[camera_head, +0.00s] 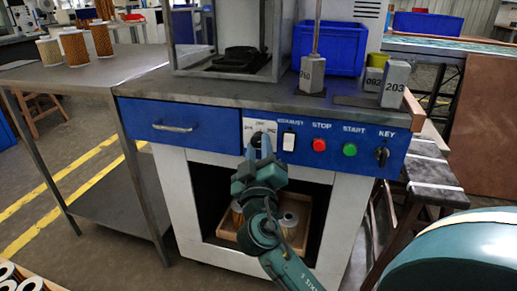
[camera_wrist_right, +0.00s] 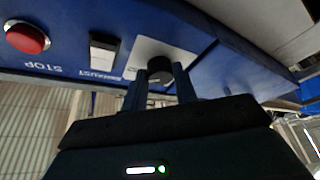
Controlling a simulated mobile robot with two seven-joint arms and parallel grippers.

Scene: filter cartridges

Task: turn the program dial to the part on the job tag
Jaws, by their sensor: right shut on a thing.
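The program dial (camera_head: 262,130) is a dark knob on a white plate at the left of the blue control panel (camera_head: 225,125). It also shows in the right wrist view (camera_wrist_right: 160,74). My right gripper (camera_head: 258,148) reaches up to the panel from below and is shut on the dial. In the right wrist view its two fingers (camera_wrist_right: 160,84) are on either side of the knob. The small labels around the dial are too small to read surely, and the fingers partly hide the pointer. I cannot pick out a job tag. My left gripper is not in view.
Right of the dial are an exhaust switch (camera_head: 289,142), red stop button (camera_head: 319,145), green start button (camera_head: 350,149) and key switch (camera_head: 382,155). Numbered grey blocks (camera_head: 395,85) and a blue bin (camera_head: 329,48) stand on top. A tray (camera_head: 303,228) with cartridges sits below.

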